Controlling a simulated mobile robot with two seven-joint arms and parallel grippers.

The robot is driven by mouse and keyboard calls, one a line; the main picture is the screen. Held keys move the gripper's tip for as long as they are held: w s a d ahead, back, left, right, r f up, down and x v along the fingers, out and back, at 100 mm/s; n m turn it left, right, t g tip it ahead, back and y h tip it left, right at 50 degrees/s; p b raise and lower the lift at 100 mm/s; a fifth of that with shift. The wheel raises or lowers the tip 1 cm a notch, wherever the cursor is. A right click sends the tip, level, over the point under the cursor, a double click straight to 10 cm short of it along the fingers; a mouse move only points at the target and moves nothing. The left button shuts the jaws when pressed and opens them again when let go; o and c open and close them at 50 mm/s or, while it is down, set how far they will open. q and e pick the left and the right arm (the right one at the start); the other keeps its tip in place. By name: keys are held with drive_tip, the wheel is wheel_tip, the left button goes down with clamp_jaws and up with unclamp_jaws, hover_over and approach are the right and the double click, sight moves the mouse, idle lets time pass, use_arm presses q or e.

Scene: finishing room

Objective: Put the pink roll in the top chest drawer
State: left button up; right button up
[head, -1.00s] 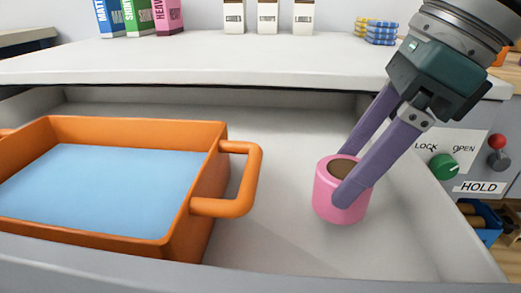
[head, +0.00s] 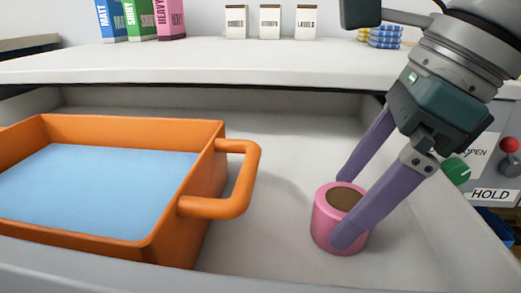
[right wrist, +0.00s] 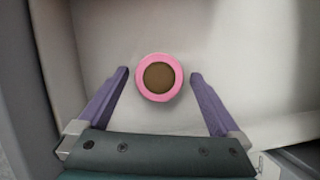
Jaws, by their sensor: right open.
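The pink roll (head: 327,222) with a brown core stands upright on the floor of the open top drawer (head: 285,255), right of the orange tray. It also shows in the right wrist view (right wrist: 159,61) between the fingertips. My right gripper (head: 345,208) is open around the roll, with a gap on each side in the right wrist view. One purple finger partly covers the roll in the head view. My left gripper is not in view.
An orange tray (head: 191,236) with light blue contents fills the drawer's left side; its handle points toward the roll. Boxes stand on the white chest top (head: 230,63). A panel with a green knob (head: 457,171) and red-tipped lever (head: 509,146) is at the right.

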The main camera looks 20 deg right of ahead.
use_arm(q)
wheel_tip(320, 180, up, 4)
drive_tip(key=p, duration=0.3)
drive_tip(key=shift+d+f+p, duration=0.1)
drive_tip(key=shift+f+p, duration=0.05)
drive_tip(key=shift+p, duration=0.2)
use_arm(e)
drive_tip(key=v, duration=1.2)
drive_tip(key=shift+w+r, duration=0.1)
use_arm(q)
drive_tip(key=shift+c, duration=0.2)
